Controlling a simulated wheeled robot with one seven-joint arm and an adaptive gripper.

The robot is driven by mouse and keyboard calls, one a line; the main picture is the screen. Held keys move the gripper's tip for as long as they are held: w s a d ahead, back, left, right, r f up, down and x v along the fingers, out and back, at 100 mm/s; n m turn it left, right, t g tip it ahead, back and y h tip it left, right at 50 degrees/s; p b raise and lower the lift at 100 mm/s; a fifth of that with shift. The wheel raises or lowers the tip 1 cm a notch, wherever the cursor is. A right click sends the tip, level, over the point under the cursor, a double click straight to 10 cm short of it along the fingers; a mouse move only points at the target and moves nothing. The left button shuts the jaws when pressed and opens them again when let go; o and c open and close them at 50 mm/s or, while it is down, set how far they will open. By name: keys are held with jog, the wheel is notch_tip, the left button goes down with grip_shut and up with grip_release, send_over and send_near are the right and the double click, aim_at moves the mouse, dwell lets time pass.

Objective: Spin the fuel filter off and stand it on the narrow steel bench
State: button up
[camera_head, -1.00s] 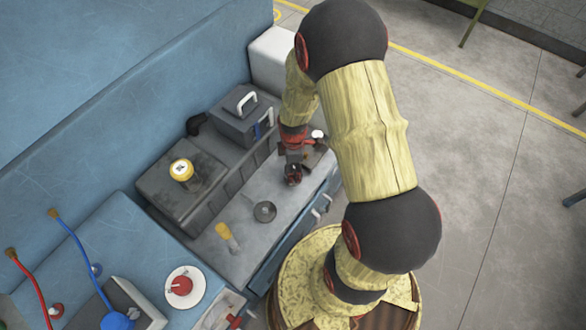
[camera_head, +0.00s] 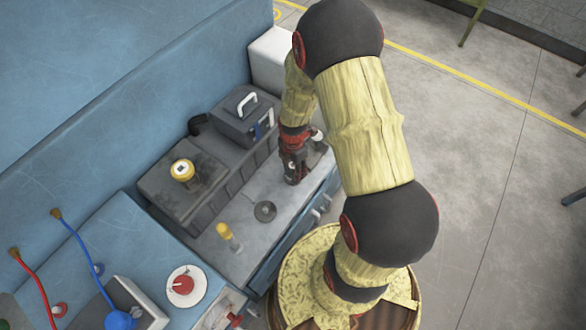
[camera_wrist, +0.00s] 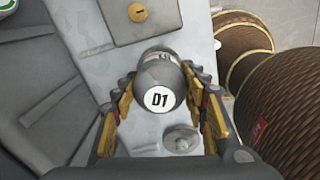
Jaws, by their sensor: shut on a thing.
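My gripper (camera_head: 291,178) is low over the right part of a grey-topped bench (camera_head: 278,212) with blue drawers. In the wrist view my gripper (camera_wrist: 166,112) is shut on a dark grey filter (camera_wrist: 160,82) with a white round "D1" label on the end facing the camera. The fingers are on both sides of it. In the head view the filter is mostly hidden by my gripper, and I cannot tell whether its lower end touches the surface.
A dark disc (camera_head: 264,211) and a yellow-topped part (camera_head: 226,233) are on the bench top. A grey box with a handle (camera_head: 245,112) stands behind. Grey surface between these is clear.

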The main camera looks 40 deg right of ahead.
jog(key=n, duration=0.3)
jog(key=shift+s+f+n, duration=0.25)
jog(key=shift+s+n, duration=0.05)
jog(key=o, duration=1.4)
jog(key=shift+w+r, duration=0.1)
jog(key=shift+w, duration=0.15)
jog(key=shift+r, duration=0.15)
